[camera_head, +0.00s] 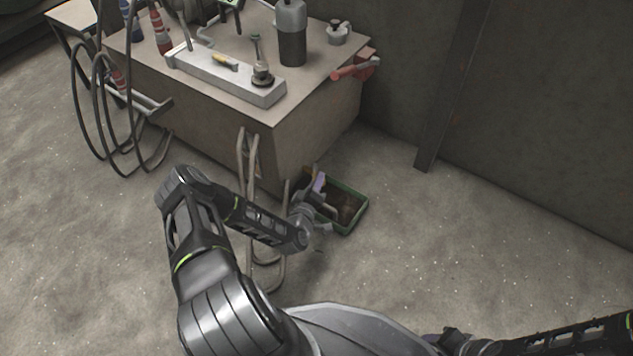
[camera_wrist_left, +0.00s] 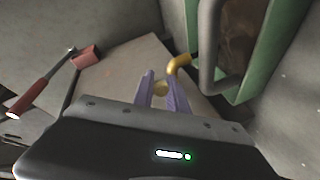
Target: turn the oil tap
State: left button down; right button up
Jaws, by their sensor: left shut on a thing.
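The oil tap shows in the left wrist view as a curved yellow spout (camera_wrist_left: 180,64) with a small brass-coloured part (camera_wrist_left: 161,88) beside it. My left gripper (camera_wrist_left: 161,92) has two purple fingers, one on each side of the brass part, and is shut on it. In the head view my left gripper (camera_head: 319,182) is low at the near right corner of the workbench, beside the green container. The tap is mostly hidden there by my wrist. Of my right arm, only dark links show at the lower right; its fingers are not visible.
The workbench (camera_head: 300,140) carries a grey block (camera_head: 215,78), a dark bottle (camera_head: 291,45) and a red clamp-like tool (camera_head: 355,68). A green-rimmed container (camera_head: 357,218) stands on the floor. Bent pipes and looped cables hang at the bench. Floor on the right is clear.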

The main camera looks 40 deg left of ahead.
pick_arm(q)
jog(key=shift+s+a+m+h, duration=0.15)
jog(key=shift+a+m+h, duration=0.15)
jog(key=shift+m+h, duration=0.25)
jog(key=h, duration=0.1)
jog(key=m+h, duration=0.1)
jog(key=m+t+h, duration=0.1)
jog(key=shift+s+a, duration=0.3)
jog(key=shift+a, duration=0.05)
jog(key=c, duration=1.3)
grip_release()
